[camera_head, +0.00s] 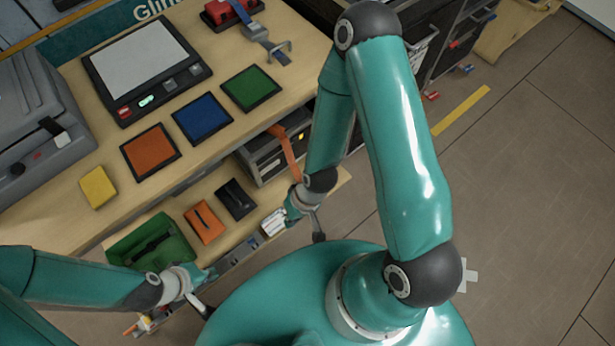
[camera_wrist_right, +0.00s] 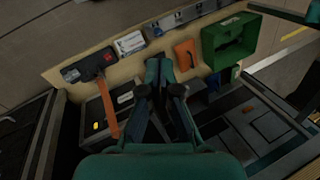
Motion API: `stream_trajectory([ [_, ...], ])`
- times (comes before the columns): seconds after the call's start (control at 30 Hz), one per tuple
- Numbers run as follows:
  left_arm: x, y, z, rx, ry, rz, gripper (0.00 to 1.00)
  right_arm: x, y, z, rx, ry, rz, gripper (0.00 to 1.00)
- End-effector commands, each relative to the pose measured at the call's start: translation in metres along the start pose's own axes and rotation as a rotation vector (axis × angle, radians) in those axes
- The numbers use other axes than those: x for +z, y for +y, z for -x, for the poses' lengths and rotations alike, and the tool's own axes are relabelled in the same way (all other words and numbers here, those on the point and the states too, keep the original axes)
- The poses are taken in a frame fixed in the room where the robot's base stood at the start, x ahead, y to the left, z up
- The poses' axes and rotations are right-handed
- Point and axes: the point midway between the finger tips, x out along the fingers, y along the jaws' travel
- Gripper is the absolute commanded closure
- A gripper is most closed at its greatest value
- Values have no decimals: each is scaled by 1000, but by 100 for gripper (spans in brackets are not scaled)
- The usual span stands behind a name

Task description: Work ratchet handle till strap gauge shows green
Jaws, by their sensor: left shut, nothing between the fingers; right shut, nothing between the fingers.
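An orange strap (camera_head: 286,150) runs down over the front of a dark box under the bench. It also shows in the right wrist view (camera_wrist_right: 108,108), leading to a black ratchet (camera_wrist_right: 85,66) on the lower shelf. In the head view my right arm hides the ratchet. A white labelled block (camera_wrist_right: 130,43) sits beside it; I cannot tell whether this is the gauge, and no green reading is legible. My right gripper (camera_head: 306,216) is shut and empty over the shelf, apart from the ratchet in its wrist view. My left gripper (camera_head: 198,287) is shut and empty near the green bin.
The lower shelf holds a green bin (camera_head: 178,247), an orange case (camera_head: 204,222) and a black case (camera_head: 236,199). The bench above (camera_head: 75,225) carries a screen panel (camera_head: 148,62), coloured pads and a grey machine (camera_head: 35,120). The floor at right (camera_head: 530,190) is mostly clear.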

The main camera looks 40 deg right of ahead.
Motion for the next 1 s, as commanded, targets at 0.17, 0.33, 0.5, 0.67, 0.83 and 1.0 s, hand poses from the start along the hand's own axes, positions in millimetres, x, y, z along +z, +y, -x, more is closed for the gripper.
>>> stream_trajectory([
  [0.17, 0, -12, -34, 0, 0, 0, 100, -27, 8, -41, -8, -6, 32, 100],
  [0.33, 0, -33, -91, 0, 0, 0, 100, -85, 36, -102, 1, -28, 105, 100],
  [0.5, -1, -57, -157, 0, -1, 0, 100, -156, 84, -151, 70, -65, 192, 100],
  [0.67, -1, -76, -212, 0, -1, 0, 100, -216, 138, -170, 181, -101, 240, 100],
  [0.83, -1, -89, -246, 0, 0, 0, 100, -252, 180, -166, 286, -133, 244, 100],
  [1.0, -2, -94, -261, 0, 0, 0, 100, -268, 203, -157, 347, -151, 235, 100],
])
